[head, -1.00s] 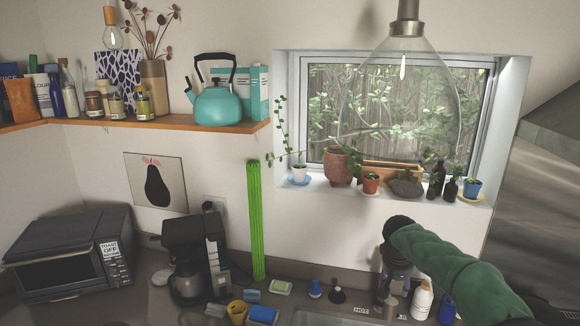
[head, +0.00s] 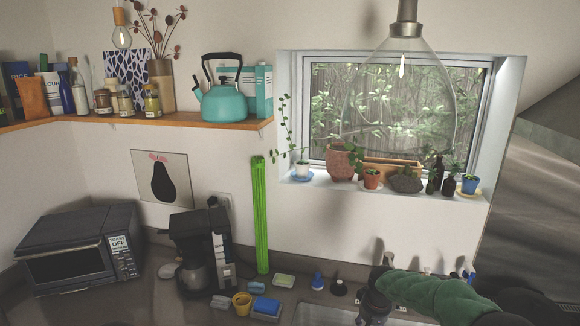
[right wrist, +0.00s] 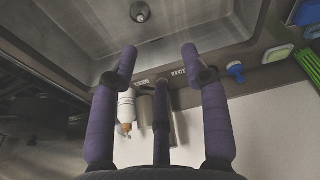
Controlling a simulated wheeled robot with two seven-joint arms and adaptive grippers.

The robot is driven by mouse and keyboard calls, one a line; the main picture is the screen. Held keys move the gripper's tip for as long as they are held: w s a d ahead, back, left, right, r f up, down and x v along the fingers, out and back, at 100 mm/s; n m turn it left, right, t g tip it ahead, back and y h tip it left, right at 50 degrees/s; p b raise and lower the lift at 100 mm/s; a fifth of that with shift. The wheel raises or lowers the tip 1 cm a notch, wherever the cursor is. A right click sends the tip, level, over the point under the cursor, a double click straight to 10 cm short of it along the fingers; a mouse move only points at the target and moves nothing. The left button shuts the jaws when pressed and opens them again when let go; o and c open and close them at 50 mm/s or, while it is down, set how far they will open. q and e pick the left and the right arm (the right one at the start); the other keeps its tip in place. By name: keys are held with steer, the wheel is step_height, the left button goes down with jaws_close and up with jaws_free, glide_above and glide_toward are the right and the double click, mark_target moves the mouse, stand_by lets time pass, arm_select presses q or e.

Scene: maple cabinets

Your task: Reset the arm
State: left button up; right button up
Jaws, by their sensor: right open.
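My right arm, in a green sleeve, comes in from the lower right in the head view. Its gripper (head: 374,308) is low over the counter by the sink, seen from behind and partly cut off. In the right wrist view my right gripper (right wrist: 158,58) has its two purple-wrapped fingers wide apart with nothing between them. My left gripper does not show in either view.
A white pump bottle (right wrist: 126,108) stands beside the fingers. The head view shows a coffee maker (head: 202,250), microwave (head: 75,255), green upright bundle (head: 260,215), yellow cup (head: 241,304), blue sponge (head: 266,307) and potted plants on the windowsill. A glass lamp (head: 405,95) hangs above.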

steer(key=s+a+f+y, duration=0.1)
steer(key=s+a+f, duration=0.2)
steer(key=s+f, duration=0.1)
steer(key=s+a+f+g+y, duration=0.1)
steer(key=s+a+f, duration=0.1)
steer(key=f, duration=0.5)
steer(key=s+a+f+y, duration=0.1)
steer(key=s+a+f, duration=0.2)
steer(key=s+f, duration=0.2)
steer(key=shift+s+a+f, duration=0.3)
steer(key=shift+a+f, duration=0.05)
steer(key=shift+f, duration=0.15)
steer(key=s+a+f+m, duration=0.1)
steer(key=s+a+f, duration=0.15)
steer(key=s, duration=0.55)
steer(key=s+a+f+g+y, duration=0.1)
steer(key=s+f, duration=0.3)
steer(key=s, duration=0.3)
steer(key=s+a+f+m, duration=0.1)
steer(key=s+a+f, duration=0.15)
steer(key=s, duration=0.55)
step_height(320, 180, down, 18)
steer(key=d+b, duration=0.1)
steer(key=b, duration=1.7)
steer(key=shift+w, duration=0.3)
steer(key=shift+r, duration=0.2)
